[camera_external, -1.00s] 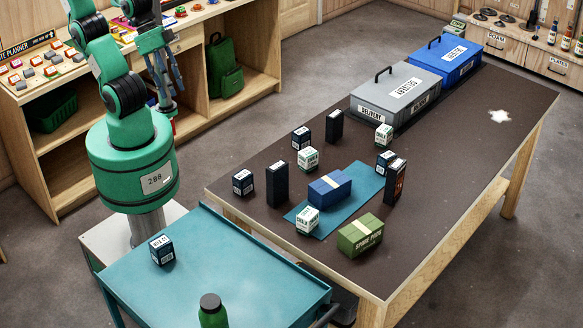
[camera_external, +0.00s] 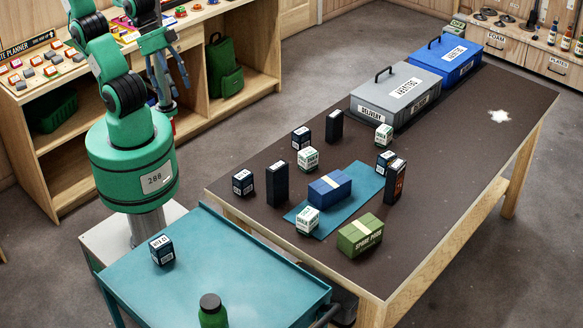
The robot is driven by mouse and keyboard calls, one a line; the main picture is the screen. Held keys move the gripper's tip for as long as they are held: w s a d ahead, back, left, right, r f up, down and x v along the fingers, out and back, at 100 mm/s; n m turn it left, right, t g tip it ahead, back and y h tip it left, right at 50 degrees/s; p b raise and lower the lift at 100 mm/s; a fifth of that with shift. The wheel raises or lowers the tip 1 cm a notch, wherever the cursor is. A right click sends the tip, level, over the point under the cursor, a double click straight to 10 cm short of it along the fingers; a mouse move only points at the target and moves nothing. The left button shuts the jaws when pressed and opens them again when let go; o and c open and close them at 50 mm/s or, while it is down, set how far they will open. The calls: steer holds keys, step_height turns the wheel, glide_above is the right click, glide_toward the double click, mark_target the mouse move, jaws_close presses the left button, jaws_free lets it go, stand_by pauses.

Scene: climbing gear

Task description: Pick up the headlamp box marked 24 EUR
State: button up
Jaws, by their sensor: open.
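Several dark boxes could be headlamp boxes, but no 24 EUR mark is legible. Small dark boxes with white labels stand at the table's left end (camera_external: 243,184), behind it (camera_external: 301,138) and at the mat's right edge (camera_external: 385,161). Tall dark boxes stand upright near the left end (camera_external: 277,184), farther back (camera_external: 334,126) and right of the mat, with an orange face (camera_external: 396,182). Another small dark box (camera_external: 162,251) sits on the teal cart. My gripper (camera_external: 171,92) is open and empty, raised at upper left, away from the table and all boxes.
White chalk boxes (camera_external: 307,158), a blue box (camera_external: 330,188) on the teal mat (camera_external: 301,213) and a green box (camera_external: 360,236) crowd the table's near half. Lidded grey (camera_external: 394,94) and blue (camera_external: 446,61) crates stand behind. A green bottle (camera_external: 212,311) stands on the cart (camera_external: 255,275). The table's right side is clear.

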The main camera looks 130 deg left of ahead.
steer(key=w+a+f+g+p, duration=0.1)
steer(key=w+a+f+p, duration=0.15)
steer(key=w, duration=0.35)
steer(key=g+p, duration=0.4)
steer(key=p, duration=0.2)
glide_above(243, 174)
step_height(243, 174, down, 18)
steer(key=shift+s+r, duration=0.1)
steer(key=shift+r, duration=0.05)
steer(key=shift+b, duration=0.3)
steer(key=shift+f+b, duration=0.85)
steer(key=shift+f, duration=3.45)
